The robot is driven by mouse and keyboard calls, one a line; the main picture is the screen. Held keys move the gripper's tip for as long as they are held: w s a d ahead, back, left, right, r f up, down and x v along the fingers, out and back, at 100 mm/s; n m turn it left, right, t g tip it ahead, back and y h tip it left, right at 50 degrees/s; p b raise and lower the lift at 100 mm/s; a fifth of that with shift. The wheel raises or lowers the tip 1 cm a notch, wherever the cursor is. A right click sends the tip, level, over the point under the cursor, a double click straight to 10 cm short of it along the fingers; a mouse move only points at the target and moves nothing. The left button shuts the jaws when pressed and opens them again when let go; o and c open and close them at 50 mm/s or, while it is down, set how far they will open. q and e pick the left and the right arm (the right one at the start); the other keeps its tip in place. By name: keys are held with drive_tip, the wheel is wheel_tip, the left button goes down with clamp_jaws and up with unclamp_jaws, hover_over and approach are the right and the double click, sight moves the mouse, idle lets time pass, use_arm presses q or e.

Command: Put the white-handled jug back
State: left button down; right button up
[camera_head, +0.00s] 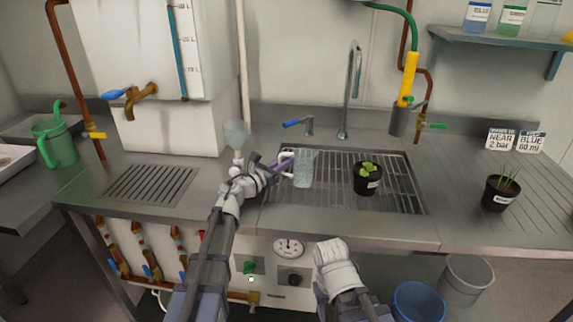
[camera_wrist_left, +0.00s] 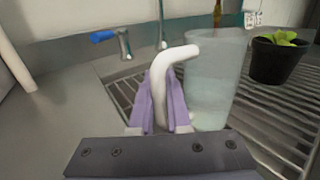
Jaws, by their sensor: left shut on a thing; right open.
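The white-handled jug (camera_head: 304,168) is a clear, bluish jug at the left part of the sink grate. My left gripper (camera_head: 285,164) is shut on its white handle, on the jug's left side. In the left wrist view the purple fingers (camera_wrist_left: 160,100) close around the white handle, and the jug (camera_wrist_left: 217,75) stands upright beside them. I cannot tell whether its base touches the grate. My right gripper (camera_head: 322,292) is low in front of the counter, open, its fingers mostly hidden.
A black pot with a seedling (camera_head: 367,179) stands on the grate (camera_head: 405,190) right of the jug. Another pot (camera_head: 499,193) stands on the right counter. A blue-handled tap (camera_head: 299,123) and tall faucet (camera_head: 346,100) rise behind. A green jug (camera_head: 55,142) stands far left.

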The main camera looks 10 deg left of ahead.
use_arm(q)
drive_tip(key=shift+f, duration=0.1)
drive_tip(key=c, duration=0.9)
unclamp_jaws()
drive_tip(key=shift+r, duration=0.3)
drive_tip(key=v, duration=1.2)
drive_tip(key=shift+f, duration=0.15)
